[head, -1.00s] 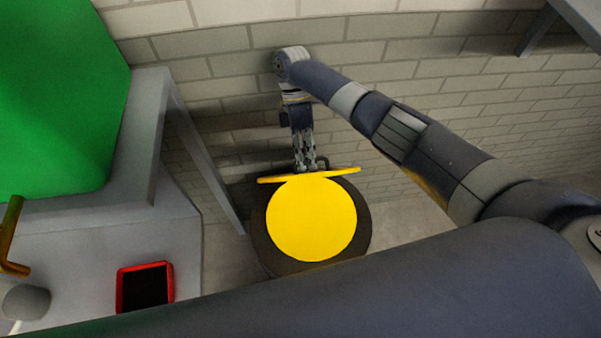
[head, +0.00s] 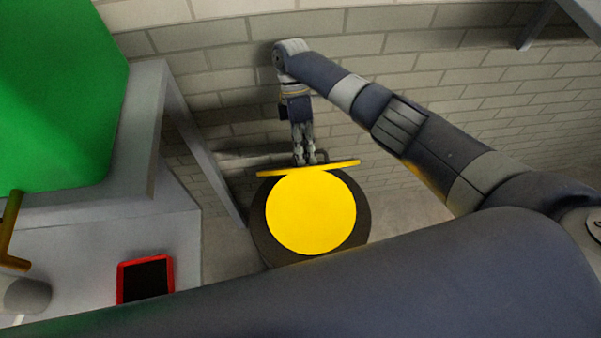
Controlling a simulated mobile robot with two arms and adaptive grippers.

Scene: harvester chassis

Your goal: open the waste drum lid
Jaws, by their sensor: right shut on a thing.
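The waste drum (head: 259,235) stands on the floor by the brick wall, a dark round body with a flat yellow disc (head: 310,212) facing up. The yellow lid (head: 308,168) shows nearly edge-on as a thin bar at the drum's far side, so it looks raised on edge. My right gripper (head: 305,160) reaches down from above behind the drum and is shut at the lid's upper edge. Its fingertips partly overlap a small dark part there, and the exact contact is hard to see. My left gripper is out of view.
A grey bench (head: 150,215) stands to the left with a green box (head: 60,90) and a red-framed dark panel (head: 145,279). A grey leg (head: 205,150) slants down close to the drum's left. The brick wall (head: 430,65) is close behind my right arm. Floor shows right of the drum.

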